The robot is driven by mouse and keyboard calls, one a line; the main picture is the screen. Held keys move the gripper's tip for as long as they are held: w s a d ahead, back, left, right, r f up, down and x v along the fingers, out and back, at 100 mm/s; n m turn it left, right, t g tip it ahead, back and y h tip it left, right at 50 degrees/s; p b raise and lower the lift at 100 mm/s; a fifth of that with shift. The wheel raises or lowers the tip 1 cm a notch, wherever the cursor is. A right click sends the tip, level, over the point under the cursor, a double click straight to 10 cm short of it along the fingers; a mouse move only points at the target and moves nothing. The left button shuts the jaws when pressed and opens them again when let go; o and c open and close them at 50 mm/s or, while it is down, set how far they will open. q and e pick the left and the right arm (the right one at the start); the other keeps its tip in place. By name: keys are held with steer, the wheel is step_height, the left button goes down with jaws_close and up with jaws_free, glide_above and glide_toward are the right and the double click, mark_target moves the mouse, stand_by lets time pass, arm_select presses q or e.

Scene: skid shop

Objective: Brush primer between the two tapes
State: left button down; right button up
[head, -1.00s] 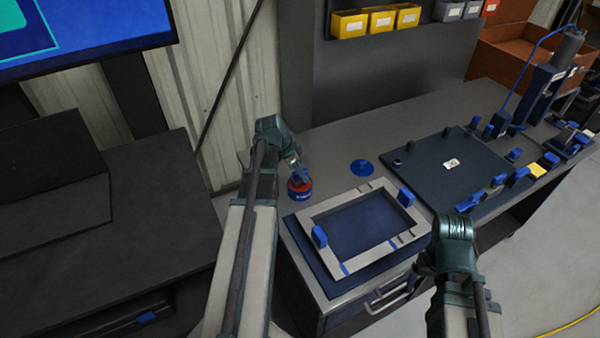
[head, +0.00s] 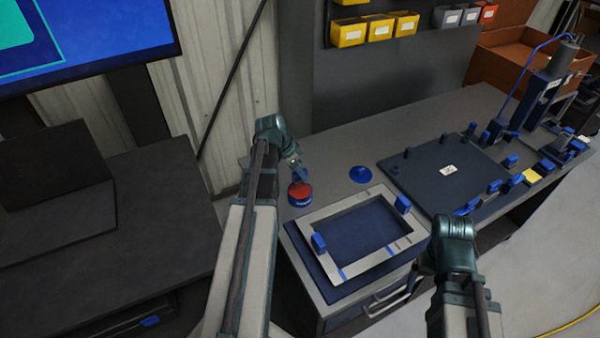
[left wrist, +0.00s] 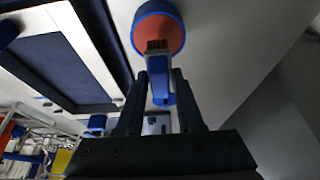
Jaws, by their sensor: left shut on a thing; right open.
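My left gripper (head: 297,172) is shut on a brush (left wrist: 158,78) with a blue handle. In the left wrist view the brush's brown bristles lie against the view of the primer pot (left wrist: 176,32), which is blue with a red top. I cannot tell whether they touch it. In the head view the pot (head: 300,194) stands on the bench just below the gripper. The light grey frame (head: 375,262) lies to its right, with blue tape (head: 342,275) across its near side.
Blue clamp blocks (head: 319,243) stand on the frame's left and right sides. A blue disc-shaped lid (head: 360,175) lies behind the frame. A dark plate (head: 440,178) with several blue blocks is further right. A monitor (head: 80,40) hangs at upper left.

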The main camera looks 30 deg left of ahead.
mark_target(304, 170)
arm_select(q)
steer(key=shift+r+p, duration=1.45)
steer(key=shift+r, duration=0.35)
arm_select(e)
step_height(304, 170, up, 3)
steer(key=shift+r, duration=0.2)
arm_select(q)
steer(key=shift+f, duration=0.1)
